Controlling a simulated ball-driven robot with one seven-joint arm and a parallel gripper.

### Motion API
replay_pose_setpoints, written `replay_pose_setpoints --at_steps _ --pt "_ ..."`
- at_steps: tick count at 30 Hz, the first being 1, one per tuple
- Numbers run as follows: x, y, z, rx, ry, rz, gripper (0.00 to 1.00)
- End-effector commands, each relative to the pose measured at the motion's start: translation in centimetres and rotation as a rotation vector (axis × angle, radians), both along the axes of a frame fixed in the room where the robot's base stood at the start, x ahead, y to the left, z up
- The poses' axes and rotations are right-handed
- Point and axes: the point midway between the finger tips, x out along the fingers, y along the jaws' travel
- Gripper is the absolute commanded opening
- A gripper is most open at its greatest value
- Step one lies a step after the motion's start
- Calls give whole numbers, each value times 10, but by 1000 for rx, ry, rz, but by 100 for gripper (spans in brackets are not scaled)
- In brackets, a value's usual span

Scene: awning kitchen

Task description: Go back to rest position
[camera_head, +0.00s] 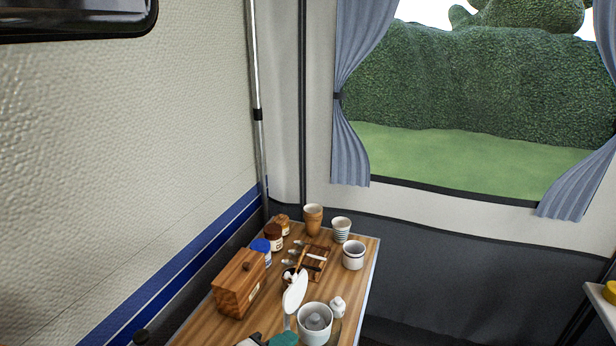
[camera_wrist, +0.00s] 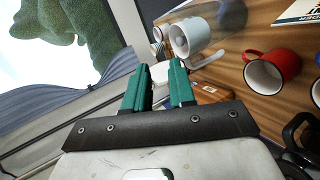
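My gripper (camera_wrist: 157,72) shows in the wrist view with two teal fingers spread apart and nothing held between them. A white shape shows behind the gap. In the head view, only a teal part of my gripper (camera_head: 283,340) shows at the bottom edge, over the near part of the wooden table (camera_head: 205,328). It is close to a white pot (camera_head: 303,325) with a grey thing inside and to a white spoon-like utensil (camera_head: 295,291). The rest of my arm is out of the head view.
A wooden box (camera_head: 240,284), jars (camera_head: 273,236), cups (camera_head: 313,219) and a small white shaker (camera_head: 338,307) crowd the table. A red mug (camera_wrist: 268,74) stands near a book (camera_wrist: 300,10) in the wrist view. A wall (camera_head: 120,180) bounds the left side.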

Motion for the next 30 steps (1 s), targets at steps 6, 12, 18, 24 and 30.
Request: replay_pose_setpoints --at_steps 6,12,18,24,30 --pt "-17 -118 -67 279 147 -168 25" --pt "-75 -225 -112 639 222 -358 25" --pt "-130 -276 -119 896 215 -473 25" --pt "-173 -301 -110 1075 180 -544 25" --pt "-202 -308 -145 1113 218 -600 25"
